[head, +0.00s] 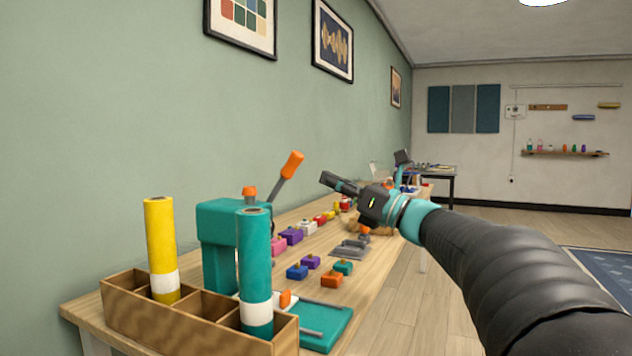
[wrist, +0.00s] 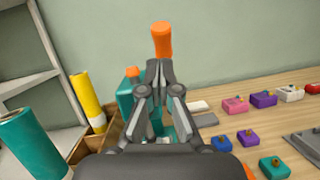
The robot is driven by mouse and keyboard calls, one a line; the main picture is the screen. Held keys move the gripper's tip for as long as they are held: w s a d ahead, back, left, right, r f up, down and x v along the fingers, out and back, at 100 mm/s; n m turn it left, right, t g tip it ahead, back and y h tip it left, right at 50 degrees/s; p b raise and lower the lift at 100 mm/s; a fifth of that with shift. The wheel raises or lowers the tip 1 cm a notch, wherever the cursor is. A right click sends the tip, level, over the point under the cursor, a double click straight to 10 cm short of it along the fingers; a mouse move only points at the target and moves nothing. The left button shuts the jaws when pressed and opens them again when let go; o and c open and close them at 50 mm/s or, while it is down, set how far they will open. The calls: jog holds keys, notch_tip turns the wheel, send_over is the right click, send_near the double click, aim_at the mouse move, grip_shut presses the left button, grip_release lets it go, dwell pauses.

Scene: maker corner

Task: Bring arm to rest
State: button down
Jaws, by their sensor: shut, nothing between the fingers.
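My gripper (head: 325,178) is raised above the wooden workbench (head: 340,298) in the head view, with my arm reaching in from the lower right. Its fingers are shut and empty, pointing left toward the wall side. In the wrist view my gripper (wrist: 159,66) shows with the fingertips together. Behind the fingers stands a teal press (wrist: 124,98) with an orange-tipped lever (wrist: 162,40). The fingers hide part of the press. In the head view the press (head: 217,240) stands clear to the left of my gripper.
A wooden divided box (head: 150,322) at the bench's near end holds a yellow roll (head: 160,240) and a teal roll (head: 255,265). Several small coloured blocks (head: 297,271) lie along the bench. A grey shelf (wrist: 35,80) stands at left in the wrist view. The floor (head: 400,310) right of the bench is open.

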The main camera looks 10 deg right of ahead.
jog(key=s+d+r, duration=0.1)
jog(key=s+d, duration=0.3)
jog(key=d, duration=0.1)
jog(key=s+f+n+g+h, duration=0.2)
jog(key=f+n, duration=0.2)
jog(key=f, duration=0.4)
jog(key=s+a+f+n+g+h, duration=0.1)
jog(key=s+f+n+g+h, duration=0.1)
jog(key=f, duration=0.6)
jog(key=s+f+n+g+h, duration=0.2)
jog(key=f+n+h, duration=0.2)
jog(key=f+n, duration=0.2)
jog(key=shift+a+f, duration=0.15)
jog(key=shift+f, duration=0.55)
jog(key=shift+a+f, duration=0.15)
jog(key=shift+f, duration=0.5)
jog(key=s+a+f+n+g+h, duration=0.1)
jog(key=s+f+n+h, duration=0.1)
jog(key=s+f+n, duration=0.2)
jog(key=s+a+f+n+g+h, duration=0.1)
jog(key=s+f+n+h, duration=0.2)
jog(key=s+n, duration=0.3)
jog(key=s+a+f+n+g+h, duration=0.1)
jog(key=s+f+n+h, duration=0.2)
jog(key=s, duration=0.9)
notch_tip(320, 180, down, 2)
jog(key=n, duration=0.3)
jog(key=shift+a+f, duration=0.2)
jog(key=shift+a, duration=0.05)
